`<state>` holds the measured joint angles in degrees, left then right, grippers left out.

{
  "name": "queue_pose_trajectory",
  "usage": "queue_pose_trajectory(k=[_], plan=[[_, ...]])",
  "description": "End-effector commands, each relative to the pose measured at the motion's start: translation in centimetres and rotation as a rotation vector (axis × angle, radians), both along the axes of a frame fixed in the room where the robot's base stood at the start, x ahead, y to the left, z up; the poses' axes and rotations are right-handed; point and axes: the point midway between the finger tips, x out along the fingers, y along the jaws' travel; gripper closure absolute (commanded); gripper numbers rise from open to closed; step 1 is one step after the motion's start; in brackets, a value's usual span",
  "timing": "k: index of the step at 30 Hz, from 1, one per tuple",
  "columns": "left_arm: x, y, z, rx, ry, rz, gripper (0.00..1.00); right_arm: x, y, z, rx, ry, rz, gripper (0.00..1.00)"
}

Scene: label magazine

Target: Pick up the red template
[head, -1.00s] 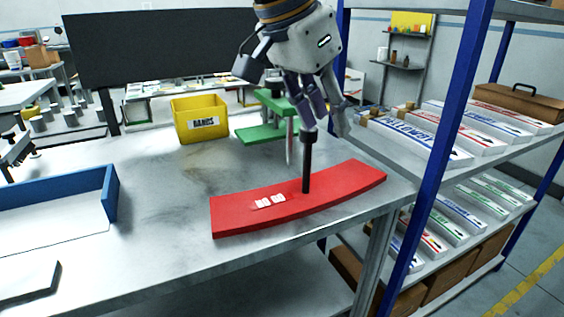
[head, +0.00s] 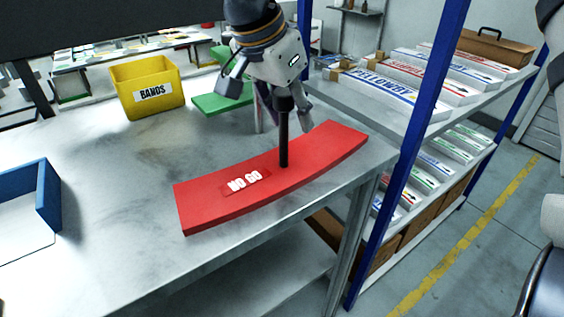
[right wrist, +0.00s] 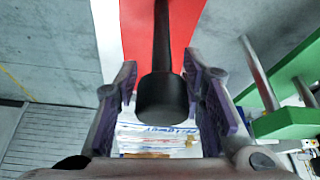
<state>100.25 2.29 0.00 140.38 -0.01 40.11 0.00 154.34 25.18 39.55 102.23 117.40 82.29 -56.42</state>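The red template (head: 325,150) is a long, slightly curved bar marked "NO GO", lying flat near the front edge of the metal table (head: 120,215). A black upright handle (head: 283,150) with a thicker knob stands on it. My right gripper (head: 287,110) is at the knob from above and behind. In the right wrist view its open fingers (right wrist: 160,78) stand on either side of the knob (right wrist: 161,100), with gaps visible on both sides. The template (right wrist: 185,25) also shows there beyond the handle. My left gripper is not in view.
A green template (head: 222,103) with its own post stands behind my right gripper. A blue-post shelf (head: 425,110) with labelled boxes stands close on the right.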

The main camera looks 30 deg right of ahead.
Motion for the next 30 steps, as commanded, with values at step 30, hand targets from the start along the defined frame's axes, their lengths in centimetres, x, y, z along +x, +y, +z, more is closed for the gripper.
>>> queue_pose_trajectory(k=[30], plan=[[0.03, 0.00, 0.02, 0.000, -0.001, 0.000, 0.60, 0.07, -0.04, 0.43, -0.001, -0.005, -0.001, 1.00]])
